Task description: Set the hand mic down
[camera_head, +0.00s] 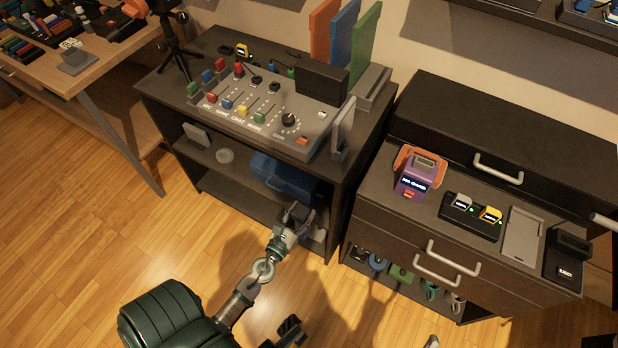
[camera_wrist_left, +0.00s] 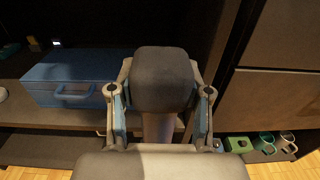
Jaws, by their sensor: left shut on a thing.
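My left gripper (camera_head: 297,220) is in front of the right end of the shelf unit, by its lower shelves. In the left wrist view its two fingers (camera_wrist_left: 158,115) close from both sides on the hand mic (camera_wrist_left: 164,80), a dark grey rounded head with a paler shaft below it. The mic's lower part is hidden behind the gripper's body. In the head view the mic is too small and covered to make out clearly.
A blue case (camera_head: 284,176) lies on the middle shelf, left of my gripper; it also shows in the left wrist view (camera_wrist_left: 75,80). A mixer panel (camera_head: 262,112) fills much of the unit's top. A drawer cabinet (camera_head: 395,214) stands close on the right, with mugs (camera_head: 431,290) below.

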